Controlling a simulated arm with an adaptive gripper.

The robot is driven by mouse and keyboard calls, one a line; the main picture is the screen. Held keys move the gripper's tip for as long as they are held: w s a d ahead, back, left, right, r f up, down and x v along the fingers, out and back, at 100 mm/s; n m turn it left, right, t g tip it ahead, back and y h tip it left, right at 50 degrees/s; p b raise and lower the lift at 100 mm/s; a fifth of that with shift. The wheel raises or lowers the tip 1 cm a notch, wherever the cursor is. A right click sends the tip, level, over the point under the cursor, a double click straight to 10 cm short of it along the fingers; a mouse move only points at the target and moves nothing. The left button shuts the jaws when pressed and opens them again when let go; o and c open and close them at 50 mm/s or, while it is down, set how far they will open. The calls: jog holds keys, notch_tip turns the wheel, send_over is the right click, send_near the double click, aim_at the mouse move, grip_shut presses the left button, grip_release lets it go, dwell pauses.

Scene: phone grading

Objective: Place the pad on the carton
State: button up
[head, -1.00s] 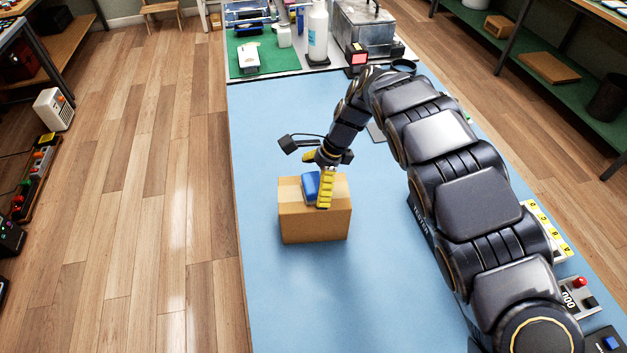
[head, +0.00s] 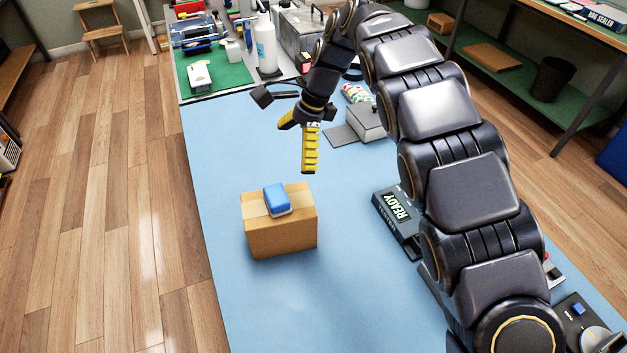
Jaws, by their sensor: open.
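The blue pad (head: 277,198) with a pale underside lies on top of the brown cardboard carton (head: 282,238). The carton stands closed on the blue mat, with a lighter tape strip across its top. My gripper (head: 299,148), with yellow fingers, is open and empty. It is above and behind the carton, apart from the pad. One yellow finger hangs down toward the carton; the other shows only partly at the left.
A grey device reading READY (head: 397,218) lies right of the carton, beside my arm. A grey box (head: 367,122) stands behind. A white bottle (head: 265,45) and a green mat (head: 216,80) are at the back. The blue mat (head: 215,165) is clear left of the carton.

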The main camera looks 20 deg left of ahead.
jog(key=shift+d+r, duration=0.1)
jog(key=s+d+r+n+t+h, duration=0.1)
jog(key=s+d+r, duration=0.25)
jog(key=d, duration=0.65)
jog(key=s+d+r+n+t+h, duration=0.15)
jog(key=d+r, duration=0.25)
jog(key=d, duration=0.6)
jog(key=s+d+f+n, duration=0.1)
jog(key=s+d+n, duration=0.2)
jog(key=s, duration=0.8)
jog(key=s+d+f+n, duration=0.1)
jog(key=s+d+n, duration=0.2)
jog(key=s+d, duration=0.5)
jog(key=s+g, duration=0.1)
jog(key=s, duration=0.2)
jog(key=shift+s+d+f+h, duration=0.2)
jog(key=shift+s+d+h, duration=0.05)
jog(key=shift+h, duration=0.1)
jog(key=shift+n, duration=0.25)
